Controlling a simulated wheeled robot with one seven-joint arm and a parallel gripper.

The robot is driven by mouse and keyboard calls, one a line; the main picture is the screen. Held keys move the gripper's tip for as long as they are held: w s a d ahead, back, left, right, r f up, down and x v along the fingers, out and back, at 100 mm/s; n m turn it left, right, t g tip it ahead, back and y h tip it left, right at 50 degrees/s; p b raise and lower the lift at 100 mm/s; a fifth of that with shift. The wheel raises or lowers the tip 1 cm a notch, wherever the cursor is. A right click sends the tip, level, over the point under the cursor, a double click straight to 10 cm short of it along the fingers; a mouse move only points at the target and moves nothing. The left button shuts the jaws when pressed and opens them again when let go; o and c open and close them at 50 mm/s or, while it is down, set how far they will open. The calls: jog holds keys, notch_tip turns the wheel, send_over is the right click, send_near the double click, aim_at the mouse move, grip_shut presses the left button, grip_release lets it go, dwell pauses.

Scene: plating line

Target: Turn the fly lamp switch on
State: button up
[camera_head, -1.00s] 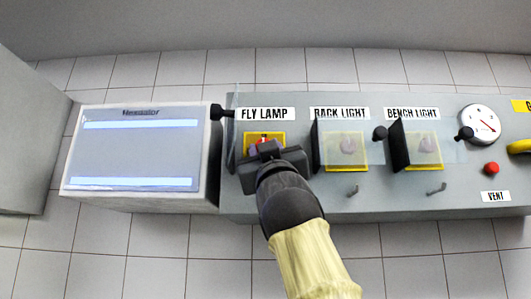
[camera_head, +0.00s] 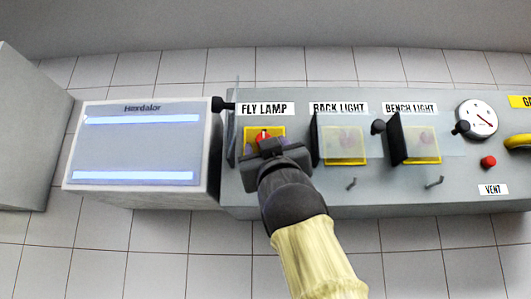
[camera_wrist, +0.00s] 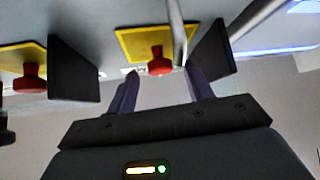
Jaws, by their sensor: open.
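The fly lamp switch is a red knob (camera_head: 263,134) on a yellow plate (camera_head: 250,134) below the FLY LAMP label (camera_head: 265,109). Its cover (camera_head: 233,125) stands swung open at the left. My gripper (camera_wrist: 162,70) is open and empty, its purple fingers spread just short of the knob. In the wrist view, the red knob (camera_wrist: 159,64) shows between the fingertips, apart from both, and a grey rod crosses beside it. In the head view, my gripper (camera_head: 270,146) hides the lower part of the switch.
Clear covers sit over the back light switch (camera_head: 344,158) and the bench light switch (camera_head: 421,160) to the right. A gauge (camera_head: 478,118), a red button (camera_head: 488,161) and a yellow handle (camera_head: 518,141) are further right. A display box (camera_head: 140,150) stands at the left.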

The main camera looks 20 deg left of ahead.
jog(key=b+v, duration=1.5)
jog(key=v, duration=0.1)
jog(key=shift+a, duration=0.1)
dwell(0.5)
